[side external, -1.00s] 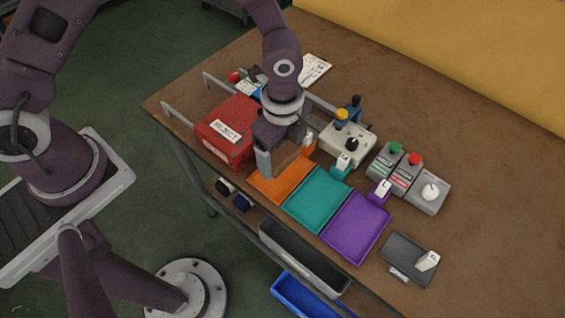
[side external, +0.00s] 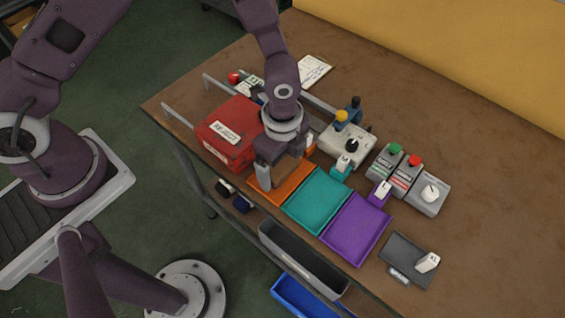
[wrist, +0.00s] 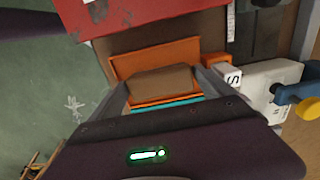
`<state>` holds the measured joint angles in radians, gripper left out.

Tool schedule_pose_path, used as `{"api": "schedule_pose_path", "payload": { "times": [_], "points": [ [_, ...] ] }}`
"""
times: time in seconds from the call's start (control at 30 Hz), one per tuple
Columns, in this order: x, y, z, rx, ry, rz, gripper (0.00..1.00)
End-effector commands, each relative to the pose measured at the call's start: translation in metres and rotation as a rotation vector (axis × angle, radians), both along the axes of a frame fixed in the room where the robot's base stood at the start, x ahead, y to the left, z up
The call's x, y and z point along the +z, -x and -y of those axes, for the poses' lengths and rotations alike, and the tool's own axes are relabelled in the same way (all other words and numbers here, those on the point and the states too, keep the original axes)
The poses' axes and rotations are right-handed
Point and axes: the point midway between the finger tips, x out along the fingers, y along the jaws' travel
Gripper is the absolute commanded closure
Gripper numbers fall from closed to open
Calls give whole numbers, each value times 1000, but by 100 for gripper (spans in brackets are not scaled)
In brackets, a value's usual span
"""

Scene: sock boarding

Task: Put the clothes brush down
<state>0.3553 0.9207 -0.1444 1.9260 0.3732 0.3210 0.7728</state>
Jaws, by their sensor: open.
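The clothes brush shows as a brown block (wrist: 162,82) between my gripper's fingers, at the orange tray. It also shows in the side view (side external: 288,170), partly hidden by my gripper. My gripper (side external: 279,178) points down over the orange tray (side external: 268,190), its jaws open around the block. In the wrist view my gripper's fingers (wrist: 163,92) stand on either side of the block. The orange tray's rim also shows in the wrist view (wrist: 155,57). I cannot tell whether the block rests fully on the tray floor.
A red REJECT box (side external: 228,133) stands close to the left. The teal tray (side external: 317,200) and purple tray (side external: 355,229) lie to the right. A joystick box (side external: 347,143) and button boxes (side external: 405,173) stand behind. A grey tray (side external: 408,258) lies at far right.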

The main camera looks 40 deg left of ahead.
Motion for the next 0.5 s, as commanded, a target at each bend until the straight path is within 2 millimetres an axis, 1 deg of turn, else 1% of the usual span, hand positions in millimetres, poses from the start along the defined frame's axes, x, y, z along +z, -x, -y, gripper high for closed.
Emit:
{"api": "schedule_pose_path", "payload": {
  "times": [0.07,0.17,0.4,0.5],
  "points": [
    [9,-1,0,1,2,2,8],
    [29,-1,0,1,3,4,8],
    [86,-1,0,2,2,5,8],
    [105,-1,0,1,3,5,8]
  ]
}}
